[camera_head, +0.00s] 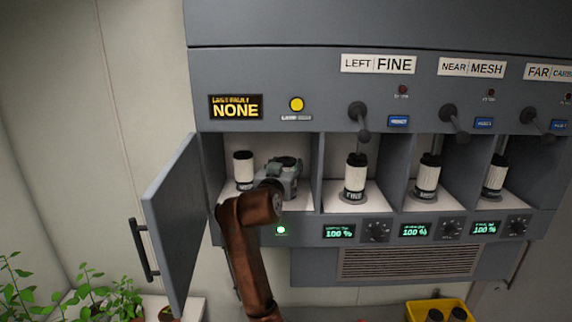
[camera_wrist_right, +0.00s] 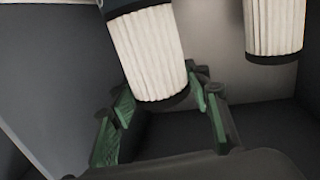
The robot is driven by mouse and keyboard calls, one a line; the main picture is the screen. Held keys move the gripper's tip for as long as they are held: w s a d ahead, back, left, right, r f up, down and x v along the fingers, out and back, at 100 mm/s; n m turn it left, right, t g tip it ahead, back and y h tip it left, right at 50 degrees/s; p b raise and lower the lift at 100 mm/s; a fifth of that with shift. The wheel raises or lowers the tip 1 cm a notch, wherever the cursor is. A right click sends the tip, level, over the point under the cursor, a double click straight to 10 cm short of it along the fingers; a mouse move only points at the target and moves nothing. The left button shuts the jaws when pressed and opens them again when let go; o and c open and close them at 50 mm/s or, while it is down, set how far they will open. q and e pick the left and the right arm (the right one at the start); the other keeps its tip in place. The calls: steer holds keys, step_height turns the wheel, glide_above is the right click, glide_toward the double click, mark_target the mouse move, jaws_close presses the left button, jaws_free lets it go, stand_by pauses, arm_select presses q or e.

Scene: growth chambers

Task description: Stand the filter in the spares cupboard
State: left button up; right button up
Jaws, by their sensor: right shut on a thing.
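The spares cupboard (camera_head: 310,150) is the left-hand bay of the grey unit, and its door (camera_head: 172,225) stands open to the left. My right gripper (camera_head: 288,168) is inside its opening. In the right wrist view, a white pleated filter (camera_wrist_right: 148,52) with a dark end sits between the green-padded fingers, which are shut on it. This filter is hidden behind the gripper in the head view. Another white filter with dark ends (camera_head: 243,170) stands upright in the cupboard, left of the gripper. A second filter (camera_wrist_right: 275,25) also shows in the wrist view, apart from the fingers. My left gripper is out of view.
Three bays to the right hold filters, including the FINE filter (camera_head: 355,177) and the MESH filter (camera_head: 427,176), under dark levers. A yellow crate (camera_head: 412,309) with dark-topped items stands at lower right. Plants (camera_head: 88,292) are at lower left, below the open door.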

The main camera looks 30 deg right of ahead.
steer(key=shift+s+f, duration=0.1)
steer(key=shift+f, duration=0.05)
steer(key=o, duration=1.3)
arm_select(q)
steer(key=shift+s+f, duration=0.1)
arm_select(e)
steer(key=shift+o, duration=0.4)
steer(key=shift+a+r, duration=0.1)
steer(key=shift+r, duration=0.15)
arm_select(q)
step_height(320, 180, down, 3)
steer(key=b, duration=0.3)
arm_select(e)
steer(key=v, duration=1.2)
steer(key=shift+f, duration=0.1)
